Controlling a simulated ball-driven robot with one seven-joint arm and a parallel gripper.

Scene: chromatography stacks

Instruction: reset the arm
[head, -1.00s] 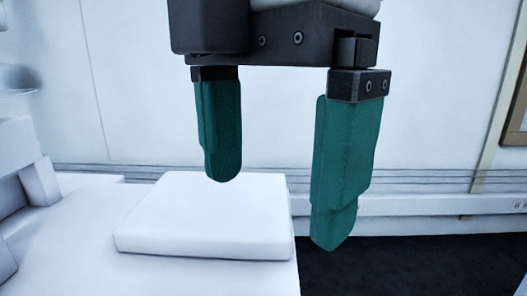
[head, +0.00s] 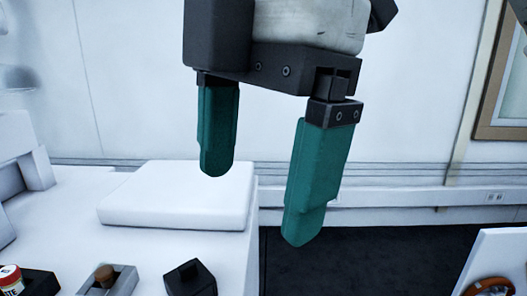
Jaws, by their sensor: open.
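My gripper (head: 253,207) hangs in the upper middle of the head view, with its two green fingers pointing down. The fingers stand wide apart with nothing between them, so it is open and empty. It is in the air, in front of a flat white block (head: 178,197) on the white bench. The left finger overlaps part of the block in the picture.
On the white bench (head: 70,230) at lower left are a black box (head: 190,279), a grey holder with a brown-topped item (head: 105,275), and a red-capped jar (head: 11,277). A white panel (head: 500,262) stands at lower right. Dark floor (head: 370,262) lies between.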

